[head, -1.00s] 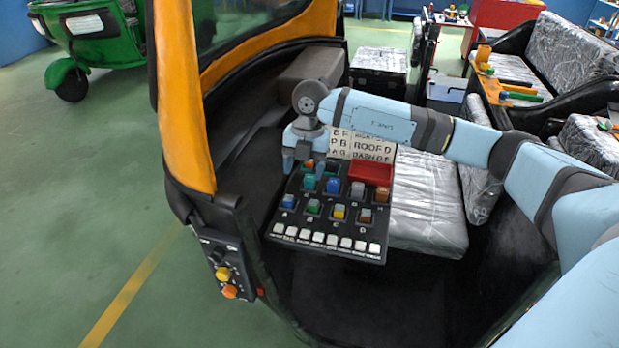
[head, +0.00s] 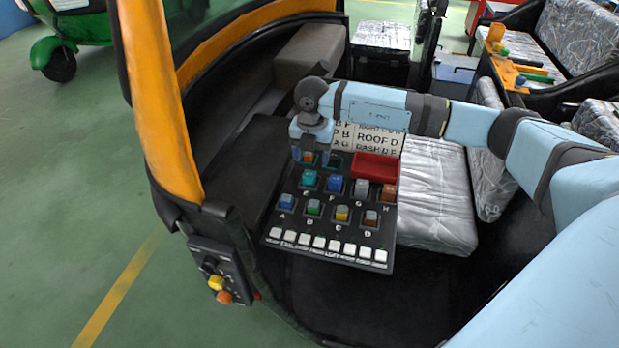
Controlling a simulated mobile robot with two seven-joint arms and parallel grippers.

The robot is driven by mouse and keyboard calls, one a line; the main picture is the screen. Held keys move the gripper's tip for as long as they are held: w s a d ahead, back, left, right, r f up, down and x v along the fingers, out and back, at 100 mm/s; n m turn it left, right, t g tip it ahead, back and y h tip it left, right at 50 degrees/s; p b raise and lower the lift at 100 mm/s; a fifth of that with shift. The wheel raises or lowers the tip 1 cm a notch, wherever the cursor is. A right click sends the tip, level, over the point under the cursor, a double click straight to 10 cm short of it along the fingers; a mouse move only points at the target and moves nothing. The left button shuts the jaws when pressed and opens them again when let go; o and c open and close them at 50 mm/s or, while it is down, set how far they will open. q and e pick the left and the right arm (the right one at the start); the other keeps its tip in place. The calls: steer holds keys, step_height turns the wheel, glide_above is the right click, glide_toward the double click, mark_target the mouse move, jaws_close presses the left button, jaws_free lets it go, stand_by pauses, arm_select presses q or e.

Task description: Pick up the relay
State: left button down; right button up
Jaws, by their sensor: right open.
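A black relay panel (head: 320,254) lies tilted inside the vehicle's front. An orange relay (head: 309,157) sits in the back-left row, partly hidden by my right gripper (head: 298,153). That gripper is open, pointing down at the panel's back-left corner. Contact cannot be told. My left gripper is out of view.
A red tray (head: 376,168) is at the panel's back right, below a lettered label board (head: 372,138). An orange pillar (head: 160,100) stands left of my gripper. A silver seat (head: 435,190) lies right of the panel, under my right arm.

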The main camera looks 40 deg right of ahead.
mark_target(310, 172)
steer(key=shift+a+f, duration=0.15)
steer(key=shift+f, duration=1.35)
steer(key=shift+a+f, duration=0.1)
steer(key=shift+f, duration=1.35)
steer(key=c, duration=1)
